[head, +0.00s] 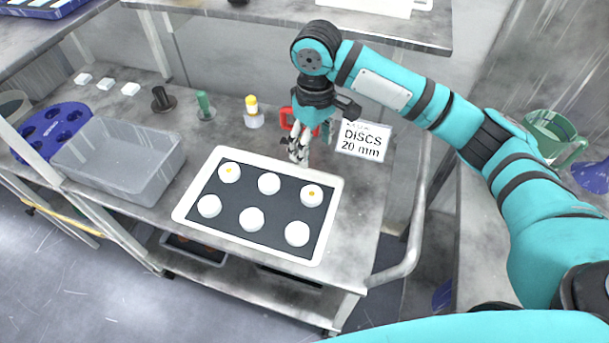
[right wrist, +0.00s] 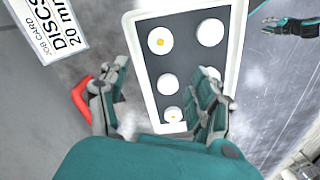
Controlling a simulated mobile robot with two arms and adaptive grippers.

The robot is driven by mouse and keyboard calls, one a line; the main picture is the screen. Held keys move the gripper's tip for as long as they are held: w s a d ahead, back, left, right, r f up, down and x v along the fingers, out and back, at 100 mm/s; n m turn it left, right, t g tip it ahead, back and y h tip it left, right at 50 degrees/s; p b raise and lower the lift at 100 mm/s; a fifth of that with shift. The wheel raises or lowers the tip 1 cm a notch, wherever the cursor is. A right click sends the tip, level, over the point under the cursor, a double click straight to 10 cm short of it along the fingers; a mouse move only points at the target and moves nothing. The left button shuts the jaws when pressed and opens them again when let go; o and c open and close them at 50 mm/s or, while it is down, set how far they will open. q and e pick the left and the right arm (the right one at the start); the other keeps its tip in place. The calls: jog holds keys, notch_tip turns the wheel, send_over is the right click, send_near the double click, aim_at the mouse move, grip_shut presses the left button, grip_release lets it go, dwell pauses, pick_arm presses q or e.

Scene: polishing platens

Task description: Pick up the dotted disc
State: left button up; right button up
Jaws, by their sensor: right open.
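A white-rimmed tray (head: 181,208) with a dark inset holds several white discs in two rows. The back-right disc (head: 312,194) has an orange dot; it also shows in the right wrist view (right wrist: 160,41). The back-left disc (head: 229,172) has a yellow dot and shows between my fingers in the right wrist view (right wrist: 173,114). The other visible discs are plain. My right gripper (head: 299,150) is open and empty, above the tray's back edge, behind the orange-dotted disc. My left gripper (right wrist: 275,25) appears small in the right wrist view; its jaw state is unclear.
A job card (head: 362,140) reading "DISCS 20 mm" stands right of my right gripper. A red object (head: 287,118) is close behind it. A clear bin (head: 120,165) stands left of the tray. A shelf overhangs the back.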

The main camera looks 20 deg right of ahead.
jog(key=f, duration=0.2)
jog(key=p, duration=0.2)
send_over(312, 194)
notch_tip(312, 194, down, 6)
jog(key=shift+d+f, duration=0.1)
jog(key=shift+f, duration=0.1)
notch_tip(312, 194, down, 2)
jog(key=shift+w+f, duration=0.15)
jog(key=shift+f, duration=0.9)
notch_tip(312, 194, down, 4)
jog(key=shift+r+p, duration=0.15)
jog(key=shift+p, duration=0.4)
jog(key=shift+f, duration=0.3)
jog(key=c, duration=1)
pick_arm(q)
jog(key=r, duration=0.1)
jog(key=s+r, duration=0.1)
jog(key=r, duration=0.1)
jog(key=shift+s, duration=0.25)
